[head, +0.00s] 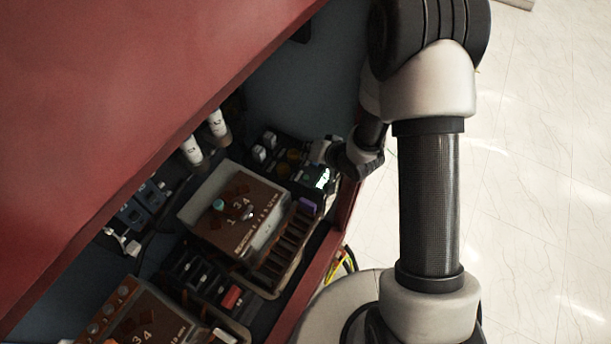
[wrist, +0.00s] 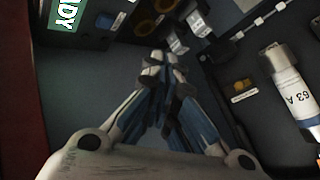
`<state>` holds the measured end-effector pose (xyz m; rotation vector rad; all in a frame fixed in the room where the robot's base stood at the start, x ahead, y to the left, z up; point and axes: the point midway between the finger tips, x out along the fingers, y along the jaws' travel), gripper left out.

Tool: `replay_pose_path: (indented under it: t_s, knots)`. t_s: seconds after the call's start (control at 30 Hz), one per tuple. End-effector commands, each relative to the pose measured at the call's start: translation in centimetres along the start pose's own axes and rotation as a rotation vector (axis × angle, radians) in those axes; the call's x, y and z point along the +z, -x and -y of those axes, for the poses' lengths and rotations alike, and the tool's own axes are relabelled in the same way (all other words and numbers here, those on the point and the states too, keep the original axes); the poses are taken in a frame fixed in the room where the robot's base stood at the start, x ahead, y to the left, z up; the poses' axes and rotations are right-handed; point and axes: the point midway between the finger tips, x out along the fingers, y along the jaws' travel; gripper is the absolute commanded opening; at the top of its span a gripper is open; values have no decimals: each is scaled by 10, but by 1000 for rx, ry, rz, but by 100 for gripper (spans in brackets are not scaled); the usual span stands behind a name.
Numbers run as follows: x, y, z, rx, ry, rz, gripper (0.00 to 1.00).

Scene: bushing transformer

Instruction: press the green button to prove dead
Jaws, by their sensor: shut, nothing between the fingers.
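A black device (head: 297,180) with a lit green-and-white display (head: 322,178) sits at the far right end inside the red cabinet. In the wrist view the green display (wrist: 66,12) shows part of a word ending in "DY" at the upper left. I cannot make out a green button on this device for certain. A round teal-green knob or button (head: 219,204) shows on the brown-topped box. My gripper (wrist: 165,58) is shut and empty, with its fingertips together in front of the device's dark-yellow round parts (wrist: 146,22). In the head view my gripper (head: 322,151) is small, beside the device.
White cylinders (head: 217,123) stand along the cabinet's back; one labelled "63 A" (wrist: 290,85) is at the wrist view's right. The brown-topped box (head: 245,228) and dark slotted trays lie nearer. The red cabinet edge (head: 345,205) borders the device; pale floor (head: 540,180) is clear at right.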

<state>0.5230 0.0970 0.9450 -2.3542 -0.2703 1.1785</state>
Motion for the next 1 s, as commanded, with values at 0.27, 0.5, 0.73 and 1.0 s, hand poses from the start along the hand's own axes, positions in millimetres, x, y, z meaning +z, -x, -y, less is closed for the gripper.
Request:
replay_pose_path:
  t_s: [0.27, 0.5, 0.73, 1.0]
  knots:
    - [14, -18, -14, 1, 0, 1, 0]
    - [32, -43, -32, 2, 0, 2, 0]
    - [43, -59, -43, 1, 0, 0, 0]
    - [44, -60, -44, 1, 0, 0, 0]
